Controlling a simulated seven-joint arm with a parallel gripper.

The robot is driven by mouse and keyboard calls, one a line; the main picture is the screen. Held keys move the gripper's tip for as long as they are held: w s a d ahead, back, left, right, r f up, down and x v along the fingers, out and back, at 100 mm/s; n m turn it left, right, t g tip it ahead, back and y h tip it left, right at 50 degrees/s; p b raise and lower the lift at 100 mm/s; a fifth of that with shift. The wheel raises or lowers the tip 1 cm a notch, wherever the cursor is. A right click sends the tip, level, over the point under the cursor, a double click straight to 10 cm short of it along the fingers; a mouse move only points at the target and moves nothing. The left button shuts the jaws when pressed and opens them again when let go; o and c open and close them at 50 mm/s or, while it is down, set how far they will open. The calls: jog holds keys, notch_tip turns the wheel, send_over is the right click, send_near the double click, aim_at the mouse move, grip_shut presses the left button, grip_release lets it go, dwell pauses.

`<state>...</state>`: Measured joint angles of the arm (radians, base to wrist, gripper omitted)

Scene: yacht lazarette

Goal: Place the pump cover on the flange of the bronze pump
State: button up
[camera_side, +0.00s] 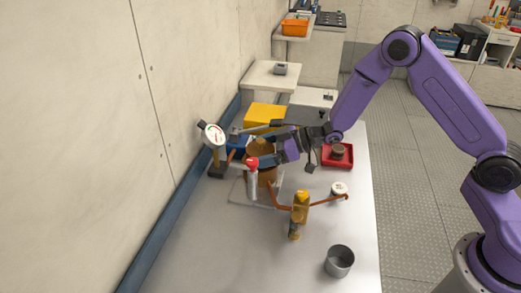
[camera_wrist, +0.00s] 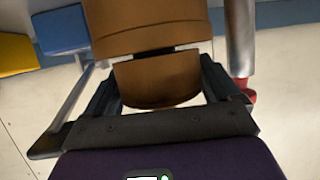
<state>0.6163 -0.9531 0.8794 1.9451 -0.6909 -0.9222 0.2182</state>
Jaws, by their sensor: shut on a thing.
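My gripper (camera_wrist: 157,80) is shut on a brown, rounded pump cover (camera_wrist: 155,90), which sits between the two fingers in the wrist view. Just beyond it is the larger brown body of the bronze pump (camera_wrist: 150,25). A narrow dark and bright gap shows between cover and pump, so I cannot tell whether they touch. In the side view my gripper (camera_side: 268,153) reaches in from the right, level with the top of the pump (camera_side: 265,177). The gripper and a red-capped cylinder hide much of the pump there, and the flange face is not clear.
The red-capped silver cylinder (camera_side: 252,182) stands close in front of the pump. A red tray (camera_side: 350,161), bronze valve with copper pipes (camera_side: 301,205) and grey cup (camera_side: 339,262) stand right. The front-left tabletop is clear.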

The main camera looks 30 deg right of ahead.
jog(key=shift+f, duration=0.2)
jog(key=o, duration=1.1)
jog(key=v, duration=1.7)
jog(key=s+r+g+h, duration=0.1)
jog(key=s+g+h, duration=0.1)
jog(key=s, duration=0.7)
jog(key=s+r+n+g+h, duration=0.1)
jog(key=s+h, duration=0.4)
jog(key=s, duration=0.5)
jog(key=s+r+n+g+h, duration=0.1)
jog(key=s+r+g+h, duration=0.2)
jog(key=s, duration=0.7)
jog(key=shift+s+d+g, duration=0.15)
jog(key=shift+d+g, duration=0.15)
jog(key=shift+g, duration=0.7)
